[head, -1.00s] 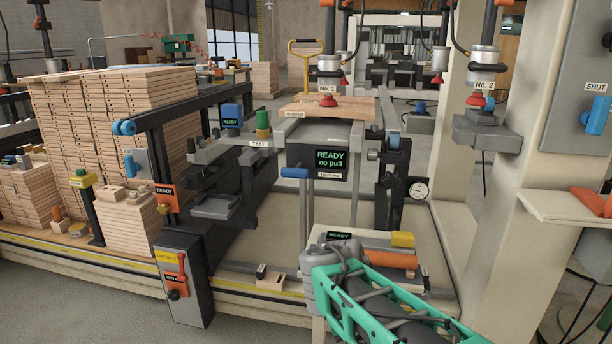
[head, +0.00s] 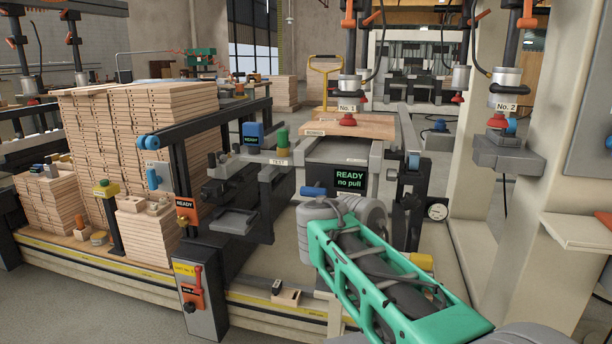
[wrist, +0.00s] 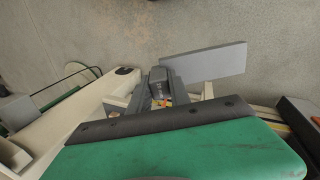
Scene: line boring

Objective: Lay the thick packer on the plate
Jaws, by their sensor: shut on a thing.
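In the wrist view my gripper (wrist: 160,92) is beyond the green hand housing. A small dark grey block (wrist: 158,75) shows between its fingers; I take it for the thick packer, though its outline is partly hidden. A light grey slab (wrist: 207,62) shows just beyond and to the right; I cannot tell whether it touches the block. In the head view my green arm hides the gripper and what it holds. A flat grey plate (head: 235,222) with a dark surround sits left of centre, below the TEST bar; it may be the task's plate.
The machine has a "READY no pull" display (head: 350,179) and a wooden board (head: 345,126) under the No. 1 head. Board stacks (head: 100,150) stand left. A control post (head: 200,300) stands in front. A beige column (head: 550,110) and shelf (head: 575,230) stand right.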

